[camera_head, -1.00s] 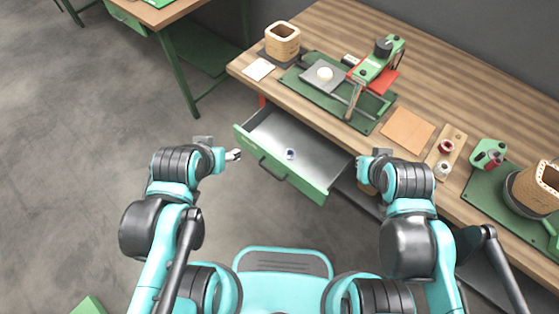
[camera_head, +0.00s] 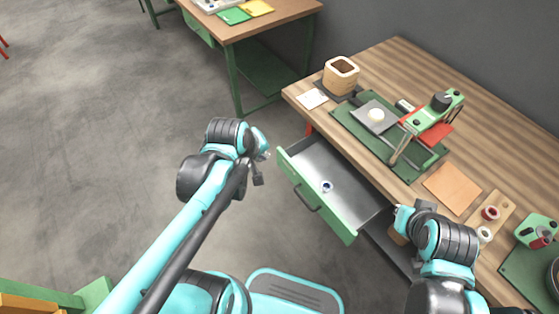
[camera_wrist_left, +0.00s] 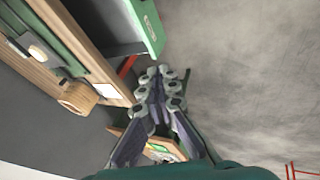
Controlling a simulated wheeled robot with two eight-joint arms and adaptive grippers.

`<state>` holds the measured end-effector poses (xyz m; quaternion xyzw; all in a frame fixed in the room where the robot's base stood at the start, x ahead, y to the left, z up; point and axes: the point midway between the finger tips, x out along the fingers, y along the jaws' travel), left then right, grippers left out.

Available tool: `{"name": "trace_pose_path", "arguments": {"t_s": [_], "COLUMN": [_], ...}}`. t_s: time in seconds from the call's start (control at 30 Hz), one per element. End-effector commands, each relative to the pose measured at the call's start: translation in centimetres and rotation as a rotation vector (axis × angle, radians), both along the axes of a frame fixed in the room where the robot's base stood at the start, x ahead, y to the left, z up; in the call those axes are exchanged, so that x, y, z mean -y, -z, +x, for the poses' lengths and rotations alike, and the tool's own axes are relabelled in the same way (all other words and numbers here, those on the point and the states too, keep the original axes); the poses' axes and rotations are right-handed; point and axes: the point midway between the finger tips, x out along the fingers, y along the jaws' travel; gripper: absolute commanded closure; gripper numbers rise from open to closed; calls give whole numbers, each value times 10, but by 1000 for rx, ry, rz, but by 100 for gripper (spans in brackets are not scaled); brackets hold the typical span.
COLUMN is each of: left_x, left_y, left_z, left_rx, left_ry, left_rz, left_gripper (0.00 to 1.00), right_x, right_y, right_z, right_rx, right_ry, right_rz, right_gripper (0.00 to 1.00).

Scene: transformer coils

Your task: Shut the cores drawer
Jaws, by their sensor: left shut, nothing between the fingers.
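The drawer (camera_head: 350,222) under the wooden bench stands pulled out. It has a green front, a dark bar handle (camera_head: 306,200) and a grey inside. A small ring-like part (camera_head: 326,186) with a blue centre lies in it. My left gripper (camera_head: 265,154) is shut and empty, just left of the drawer front's far corner and apart from it. In the left wrist view its fingers (camera_wrist_left: 163,77) are together, with the green drawer front (camera_wrist_left: 150,25) above them. My right arm is at the drawer's right; its fingers are hidden or too unclear to read.
The wooden bench (camera_head: 400,62) carries a green mat with a press (camera_head: 432,112), a wooden cup-like coil form (camera_head: 341,74), a tan sheet (camera_head: 452,188) and spools (camera_head: 490,213). A second table (camera_head: 270,22) stands behind. The floor left of the drawer is clear.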

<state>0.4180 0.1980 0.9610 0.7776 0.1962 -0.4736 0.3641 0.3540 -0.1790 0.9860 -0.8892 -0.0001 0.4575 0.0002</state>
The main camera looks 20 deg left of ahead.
Motion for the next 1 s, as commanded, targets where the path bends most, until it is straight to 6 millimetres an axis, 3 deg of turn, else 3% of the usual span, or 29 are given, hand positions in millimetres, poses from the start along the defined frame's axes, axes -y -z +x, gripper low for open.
{"name": "trace_pose_path", "arguments": {"t_s": [0.1,0.3,0.5,0.7,0.87,1.0], "left_x": [-14,-37,-58,-67,-65,-60], "left_y": [17,63,114,143,155,177], "left_z": [29,66,86,92,94,101], "left_rx": [-63,-180,-291,-349,-358,-357], "left_ry": [-297,-810,-1251,-1474,-1506,-1503], "left_rz": [-181,-465,-681,-777,-789,-789], "left_gripper": [100,100,100,100,100,100], "right_x": [0,0,0,0,0,0], "right_y": [-6,-12,-18,-20,-15,-4], "right_z": [0,0,0,0,0,0], "right_rx": [0,0,0,0,0,0], "right_ry": [0,0,0,0,0,0], "right_rz": [0,0,0,0,0,0], "right_gripper": [100,100,100,100,100,100]}}
